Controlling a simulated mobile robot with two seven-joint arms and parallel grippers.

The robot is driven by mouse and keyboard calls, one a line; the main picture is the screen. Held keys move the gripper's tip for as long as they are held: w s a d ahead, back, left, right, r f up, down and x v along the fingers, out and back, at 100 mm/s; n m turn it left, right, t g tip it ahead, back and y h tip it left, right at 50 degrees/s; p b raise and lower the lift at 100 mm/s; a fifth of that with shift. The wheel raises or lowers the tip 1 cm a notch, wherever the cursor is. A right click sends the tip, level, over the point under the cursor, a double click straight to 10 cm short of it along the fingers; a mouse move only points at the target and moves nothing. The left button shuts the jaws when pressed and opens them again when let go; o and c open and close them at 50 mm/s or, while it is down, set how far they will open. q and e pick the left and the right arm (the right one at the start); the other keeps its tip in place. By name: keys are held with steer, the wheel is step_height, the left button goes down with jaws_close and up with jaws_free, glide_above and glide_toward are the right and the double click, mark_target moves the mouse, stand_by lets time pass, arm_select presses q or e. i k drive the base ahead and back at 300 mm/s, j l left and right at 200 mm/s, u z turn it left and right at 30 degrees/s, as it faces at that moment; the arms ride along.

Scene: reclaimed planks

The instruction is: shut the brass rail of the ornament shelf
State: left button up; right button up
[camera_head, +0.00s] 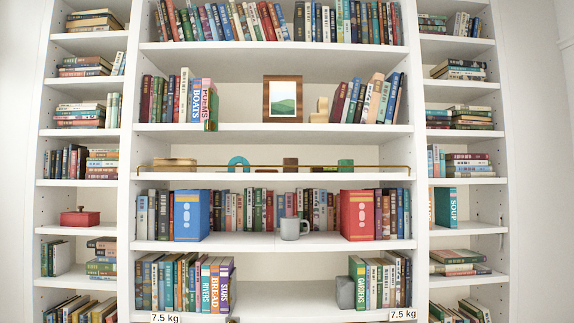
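The brass rail (215,167) is a thin bar running across nearly the full width of the ornament shelf (270,177) in the middle bay. It passes in front of the ornaments, a little above the shelf's front edge, and its ends bend down near the side uprights. I cannot tell whether it is latched. Behind it are a tan ornament (175,162), a teal arch (238,160), a brown block (290,161) and a green block (345,162). Neither of my grippers is in view.
Below stand book rows with a blue box (191,216), a grey mug (293,229) and a red-and-yellow box (357,215). Above are books and a framed picture (282,99). Weight labels (165,318) sit on the lowest shelf edge. Space before the rail looks clear.

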mark_target(378, 166)
steer(key=z, duration=1.55)
steer(key=j+z, duration=0.3)
steer(key=j, duration=1.8)
